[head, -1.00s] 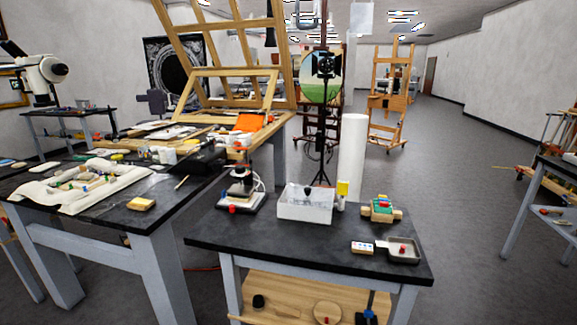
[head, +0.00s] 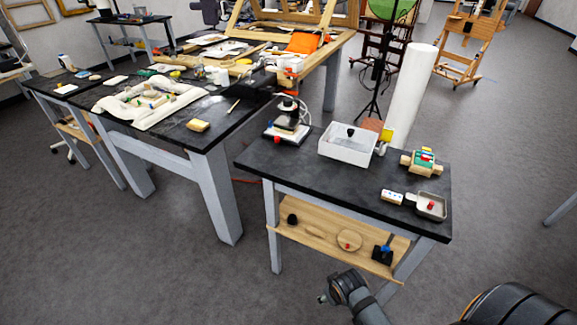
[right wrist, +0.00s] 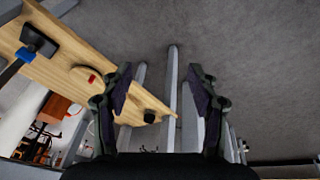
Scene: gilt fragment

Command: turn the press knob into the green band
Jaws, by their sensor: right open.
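The small press (head: 290,120) stands at the left end of the near black-topped table, with a dark upper part on a pale base. A small red part (head: 277,140) at its front may be the knob. No green band can be made out at this size. My right gripper (right wrist: 162,88) is open and empty in the right wrist view, with the table's lower wooden shelf beyond its fingers. In the head view it is low in front of the table, below the tabletop and well away from the press. My left gripper is not in view.
On the near table (head: 310,178) are a white tub (head: 347,152), a wooden block with coloured pieces (head: 422,162) and a grey pan (head: 431,206). The lower shelf (head: 320,232) holds several small items. Bare floor lies in front.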

